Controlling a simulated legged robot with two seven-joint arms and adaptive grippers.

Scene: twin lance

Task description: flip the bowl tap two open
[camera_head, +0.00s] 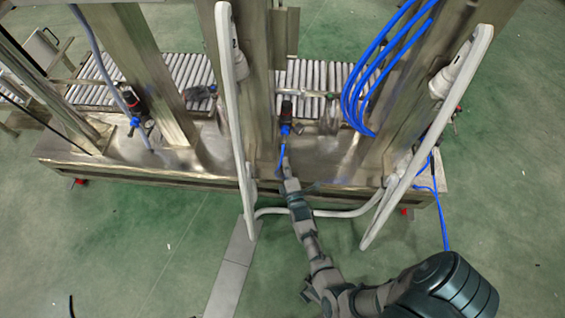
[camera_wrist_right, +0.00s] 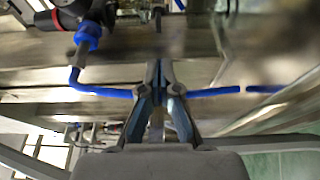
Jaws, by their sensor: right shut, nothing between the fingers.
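A tap with a dark body and a blue fitting (camera_head: 286,117) stands on the steel frame near the middle of the head view. I cannot tell for sure that it is tap two, nor read its handle position. In the right wrist view a dark and red tap body (camera_wrist_right: 62,17) with a blue collar (camera_wrist_right: 88,37) shows at the upper left. A blue hose (camera_wrist_right: 105,92) runs from it past the fingers. My right gripper (camera_head: 285,164) is just below the tap in the head view, apart from it. Its fingers (camera_wrist_right: 159,68) are shut and empty. My left gripper is out of view.
A similar tap (camera_head: 132,102) stands further left. White curved tubes (camera_head: 238,120) and (camera_head: 425,145) rise on both sides of my right arm. Blue hoses (camera_head: 362,85) loop at the right. A roller conveyor (camera_head: 185,72) lies behind; green floor is clear in front.

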